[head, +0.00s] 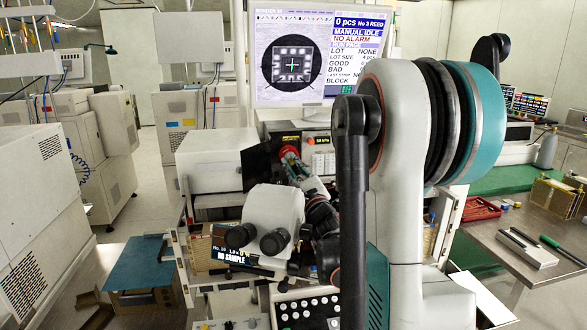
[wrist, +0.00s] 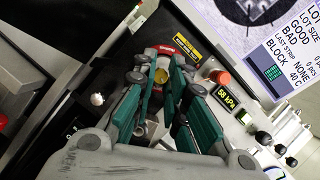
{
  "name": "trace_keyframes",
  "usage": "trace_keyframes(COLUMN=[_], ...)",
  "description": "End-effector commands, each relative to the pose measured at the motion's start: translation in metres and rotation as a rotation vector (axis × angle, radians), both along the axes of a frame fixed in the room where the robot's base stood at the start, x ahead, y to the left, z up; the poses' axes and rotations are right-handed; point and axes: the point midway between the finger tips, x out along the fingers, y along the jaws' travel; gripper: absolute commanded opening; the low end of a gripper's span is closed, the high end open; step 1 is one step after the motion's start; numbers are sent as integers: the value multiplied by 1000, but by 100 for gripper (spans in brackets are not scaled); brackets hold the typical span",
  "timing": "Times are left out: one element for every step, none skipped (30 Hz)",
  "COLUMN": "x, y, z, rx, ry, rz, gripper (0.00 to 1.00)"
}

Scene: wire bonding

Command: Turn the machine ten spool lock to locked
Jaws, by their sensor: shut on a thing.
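In the wrist view, my gripper (wrist: 162,62) has its two teal fingers close together, shut on a small part at the machine's upper panel. I take this part to be the spool lock, with a gold round piece (wrist: 160,76) showing between the fingers. A red piece (wrist: 186,44) shows by the fingertips. The fingers hide most of the lock, so I cannot tell its turn position. In the head view, my gripper (head: 291,160) reaches behind the microscope head (head: 272,212) of the machine, whose small display (head: 236,258) reads No. 10 and NO SAMPLE.
A monitor (head: 292,58) stands above the machine and reads MANUAL IDLE, NO ALARM. Beside my gripper are a red button (wrist: 219,77), a 58 kPa readout (wrist: 227,98) and black knobs (wrist: 263,137). A steel bench (head: 520,262) with tools stands at the right.

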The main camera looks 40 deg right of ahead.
Motion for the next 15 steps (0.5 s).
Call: trace_keyframes(x=[1, 1, 1, 1, 1, 1, 1, 1, 1, 1, 1, 1, 1, 1, 1], y=[0, 0, 0, 0, 0, 0, 0, 0, 0, 0, 0, 0, 0, 0, 0], z=[1, 1, 1, 1, 1, 1, 1, 1, 1, 1, 1, 1, 1, 1, 1], rx=[3, 4, 5, 5, 5, 5, 5, 5, 5, 4, 4, 4, 3, 3, 4], ry=[-3, -4, -4, -4, -4, -4, -4, -4, -4, -4, -4, -4, -4, -4, -4], rz=[2, 2, 2, 2, 2, 2, 2, 2, 2, 2, 2, 2, 2, 2, 2], gripper=[0, 0, 0, 0, 0, 0, 0, 0, 0, 0, 0, 20, 26, 33, 33])
